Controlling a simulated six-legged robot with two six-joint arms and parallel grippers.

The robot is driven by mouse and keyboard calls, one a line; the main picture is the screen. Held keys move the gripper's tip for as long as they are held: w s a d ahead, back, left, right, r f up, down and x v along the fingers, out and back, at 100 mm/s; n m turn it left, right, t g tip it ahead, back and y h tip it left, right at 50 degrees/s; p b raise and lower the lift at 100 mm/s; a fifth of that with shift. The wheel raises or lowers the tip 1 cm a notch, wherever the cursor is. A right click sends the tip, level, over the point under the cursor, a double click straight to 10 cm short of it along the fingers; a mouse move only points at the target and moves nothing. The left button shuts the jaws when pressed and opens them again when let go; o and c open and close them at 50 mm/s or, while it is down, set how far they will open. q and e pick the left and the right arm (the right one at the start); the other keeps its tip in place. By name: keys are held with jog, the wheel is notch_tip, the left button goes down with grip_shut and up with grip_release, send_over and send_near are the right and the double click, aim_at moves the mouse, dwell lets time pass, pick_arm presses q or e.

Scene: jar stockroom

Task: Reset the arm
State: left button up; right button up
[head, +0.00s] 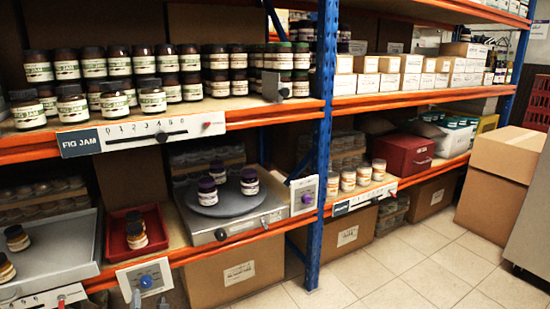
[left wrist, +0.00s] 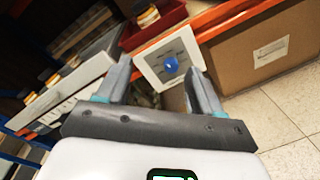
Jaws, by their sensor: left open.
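My left gripper (head: 148,302) barely shows at the bottom left of the head view, low in front of a white panel with a blue knob (head: 145,282). In the left wrist view the gripper (left wrist: 160,82) has its two fingers wide apart, with nothing held between them. The panel and its blue knob (left wrist: 171,65) show beyond the fingers; I cannot tell the exact distance. My left arm is mostly out of the head view. My right gripper is in neither view.
Above the panel, a red tray (head: 155,222) holds dark-lidded jars, beside a grey tray (head: 75,240). A round turntable (head: 225,203) with jars stands to the right. A blue post (head: 321,150) divides the shelves. A cardboard box (head: 237,272) sits below. Tiled floor (head: 420,265) is open at right.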

pick_arm(q)
jog(key=s+d+r+m+g+h+p, duration=0.6)
jog(key=s+d+r+m+p, duration=0.55)
jog(key=p, duration=0.95)
jog(key=s+d+f+m+g+h+p, duration=0.1)
jog(key=s+d+m+g, duration=0.3)
jog(key=s+m, duration=0.6)
jog(key=s+d+f+m+g+h+p, duration=0.2)
jog(key=s+d+m, duration=0.5)
jog(key=s, duration=0.6)
jog(key=m+g+h+p, duration=0.1)
jog(key=m+g+h, duration=0.1)
jog(key=g, duration=0.1)
jog(key=shift+s+d+m+h, duration=0.15)
jog(key=shift+s+m+h, duration=0.05)
jog(key=shift+m+h, duration=0.15)
jog(key=shift+w+f, duration=0.1)
jog(key=c, duration=0.4)
jog(key=shift+c, duration=0.2)
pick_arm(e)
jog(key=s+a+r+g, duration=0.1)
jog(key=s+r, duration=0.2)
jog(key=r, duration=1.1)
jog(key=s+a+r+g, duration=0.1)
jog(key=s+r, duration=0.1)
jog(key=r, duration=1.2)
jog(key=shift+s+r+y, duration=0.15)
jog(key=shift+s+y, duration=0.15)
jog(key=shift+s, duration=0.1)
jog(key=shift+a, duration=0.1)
